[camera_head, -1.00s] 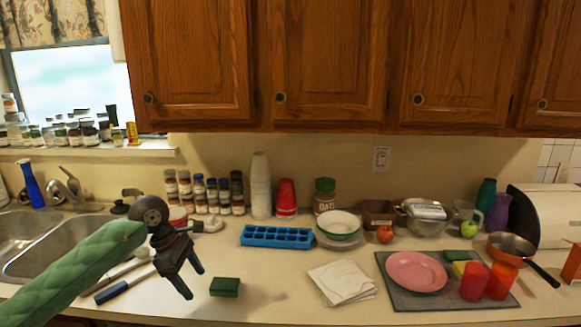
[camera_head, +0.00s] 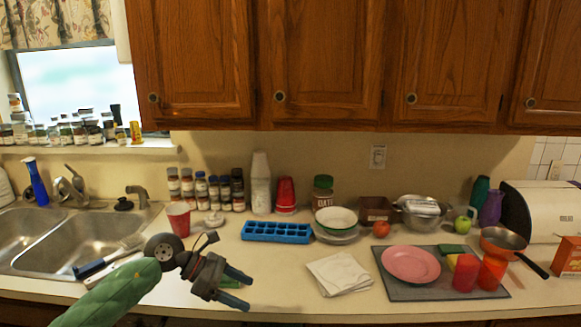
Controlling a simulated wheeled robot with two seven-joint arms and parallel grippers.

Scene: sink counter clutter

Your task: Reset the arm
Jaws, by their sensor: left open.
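My left gripper (camera_head: 243,288) comes in from the lower left on my green-sleeved arm. Its two dark fingers are apart, with nothing between them, and they point right over the front of the counter. A green sponge (camera_head: 229,283) lies on the counter behind the fingers and is mostly hidden by them. My right gripper is not in view.
A sink (camera_head: 85,240) is at left, with a red cup (camera_head: 178,219) beside it. A blue ice tray (camera_head: 276,232), white napkins (camera_head: 338,274) and a grey mat (camera_head: 400,290) with a pink plate (camera_head: 411,264) lie to the right. Bare counter shows between sponge and napkins.

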